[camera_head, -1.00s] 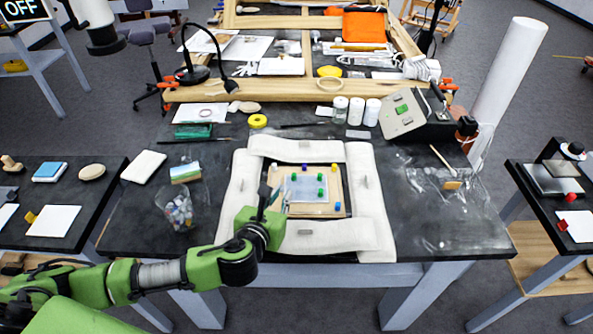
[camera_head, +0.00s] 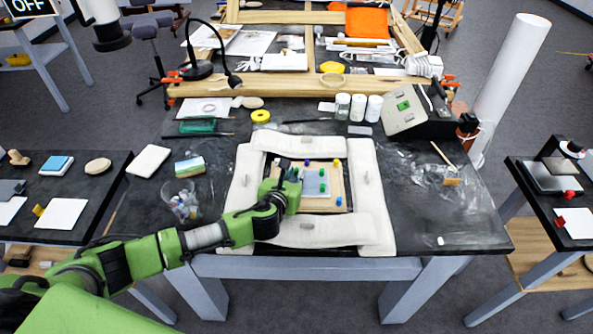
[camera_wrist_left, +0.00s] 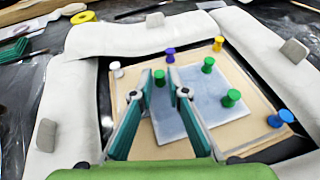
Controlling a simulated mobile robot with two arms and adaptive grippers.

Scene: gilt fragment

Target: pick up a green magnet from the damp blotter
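The damp blotter (camera_wrist_left: 212,108) is a pale blue-grey sheet on a tan board (camera_wrist_left: 250,85), and it also shows in the head view (camera_head: 313,185). Green magnets stand on it: one far left (camera_wrist_left: 159,77), one far right (camera_wrist_left: 208,65) and one near right (camera_wrist_left: 231,98). My left gripper (camera_wrist_left: 163,82) is open above the board's left part. In its wrist view the far-left green magnet shows between the two fingertips, with no visible contact. In the head view my left gripper (camera_head: 288,172) covers part of the blotter. My right gripper is not in view.
Blue (camera_wrist_left: 279,118), yellow (camera_wrist_left: 218,43), purple (camera_wrist_left: 170,55) and white (camera_wrist_left: 117,70) magnets stand around the blotter. Padded white strips (camera_head: 376,195) with grey weights frame the board. A jar (camera_head: 183,203) stands left, and the table's right side is mostly clear.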

